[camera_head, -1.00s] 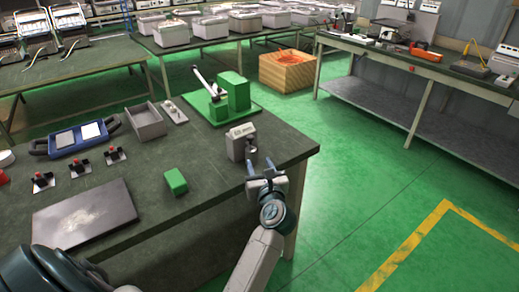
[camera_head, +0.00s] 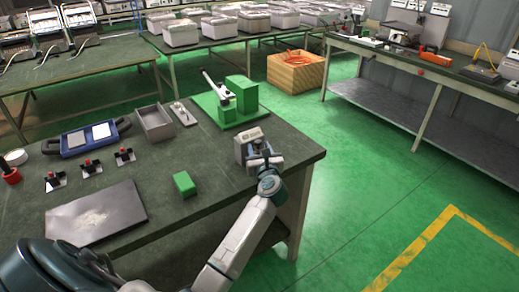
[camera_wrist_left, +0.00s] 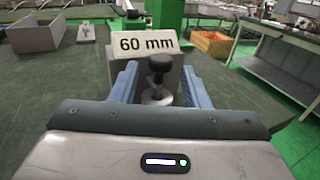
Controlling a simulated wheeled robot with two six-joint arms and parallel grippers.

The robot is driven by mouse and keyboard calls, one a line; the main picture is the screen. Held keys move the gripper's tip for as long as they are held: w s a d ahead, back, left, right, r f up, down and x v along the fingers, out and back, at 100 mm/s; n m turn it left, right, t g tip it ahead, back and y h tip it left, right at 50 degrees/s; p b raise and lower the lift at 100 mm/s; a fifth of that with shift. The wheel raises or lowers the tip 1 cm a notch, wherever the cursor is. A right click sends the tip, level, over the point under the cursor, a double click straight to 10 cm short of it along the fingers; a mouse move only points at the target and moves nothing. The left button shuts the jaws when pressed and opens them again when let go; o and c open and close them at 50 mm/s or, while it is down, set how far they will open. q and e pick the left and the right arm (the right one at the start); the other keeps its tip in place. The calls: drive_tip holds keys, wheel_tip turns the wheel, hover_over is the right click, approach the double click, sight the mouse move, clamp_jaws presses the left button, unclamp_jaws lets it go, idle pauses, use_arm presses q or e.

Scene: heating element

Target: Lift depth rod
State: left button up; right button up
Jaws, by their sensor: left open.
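A grey block (camera_head: 247,143) stands near the table's right edge. In the left wrist view the block (camera_wrist_left: 178,66) carries a "60 mm" label. A dark-knobbed rod (camera_wrist_left: 159,66) stands upright in front of its face, above a pale round collar (camera_wrist_left: 157,96); this looks like the depth rod. My left gripper (camera_head: 264,161) is at the near side of the block. In the left wrist view the blue fingers of my left gripper (camera_wrist_left: 160,82) are apart, one on each side of the rod, with visible gaps. My right gripper is not in view.
A green box (camera_head: 184,184) and a dark plate (camera_head: 97,212) lie on the table (camera_head: 210,160). A green fixture (camera_head: 238,100) with a lever stands behind the block. A grey tray (camera_head: 154,123) and a blue-framed case (camera_head: 86,138) are farther left. Open floor lies right.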

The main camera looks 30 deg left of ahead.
use_arm(q)
drive_tip(key=shift+c, duration=0.2)
